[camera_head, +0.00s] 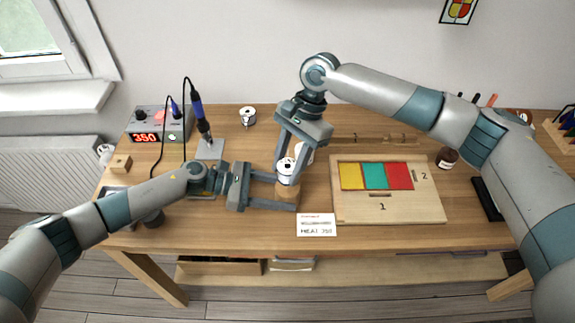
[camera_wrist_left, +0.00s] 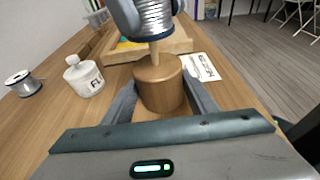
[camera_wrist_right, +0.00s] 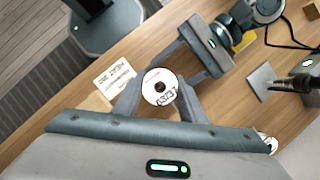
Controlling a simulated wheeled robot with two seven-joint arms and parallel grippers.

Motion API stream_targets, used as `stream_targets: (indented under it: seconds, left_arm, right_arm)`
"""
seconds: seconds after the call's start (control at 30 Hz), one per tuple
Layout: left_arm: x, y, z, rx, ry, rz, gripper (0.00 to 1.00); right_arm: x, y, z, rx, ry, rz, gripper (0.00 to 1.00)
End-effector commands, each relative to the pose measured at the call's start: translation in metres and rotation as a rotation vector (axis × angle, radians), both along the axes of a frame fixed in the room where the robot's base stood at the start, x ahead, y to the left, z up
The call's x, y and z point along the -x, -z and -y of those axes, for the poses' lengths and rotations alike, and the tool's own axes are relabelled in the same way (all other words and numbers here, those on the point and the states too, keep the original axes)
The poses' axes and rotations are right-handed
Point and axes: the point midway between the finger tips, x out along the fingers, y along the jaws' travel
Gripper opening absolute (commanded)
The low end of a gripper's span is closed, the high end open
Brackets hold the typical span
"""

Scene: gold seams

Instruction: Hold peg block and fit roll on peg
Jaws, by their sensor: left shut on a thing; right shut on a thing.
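The peg block is a round wooden block (camera_wrist_left: 160,84) with a thin upright peg (camera_wrist_left: 154,50). My left gripper (camera_head: 276,191) is shut on the block from its sides, and the block (camera_head: 287,195) stands on the table. My right gripper (camera_head: 293,165) is shut on a wire roll (camera_head: 286,171) and holds it above the block. In the left wrist view the roll (camera_wrist_left: 152,18) hangs over the peg, and the peg's top meets its underside; how far it is inside I cannot tell. The right wrist view shows the roll's labelled top (camera_wrist_right: 159,87) with a dark centre hole.
Another roll (camera_head: 248,116) stands at the back left. A white bottle (camera_wrist_left: 84,76) is beyond the block. A wooden tray (camera_head: 390,209) with coloured pieces lies to the right, and a printed card (camera_head: 316,225) lies in front. A soldering station (camera_head: 160,124) stands at the left.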

Motion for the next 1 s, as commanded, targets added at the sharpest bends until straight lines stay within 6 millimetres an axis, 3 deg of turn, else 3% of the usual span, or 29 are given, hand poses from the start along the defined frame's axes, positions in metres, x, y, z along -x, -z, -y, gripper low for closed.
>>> stream_targets:
  seconds: [1.0]
  left_arm:
    - [0.001,0.0,0.0,-0.001,0.001,-0.001,0.4]
  right_arm:
    - [0.0,0.016,0.0,-0.002,0.001,0.001,0.01]
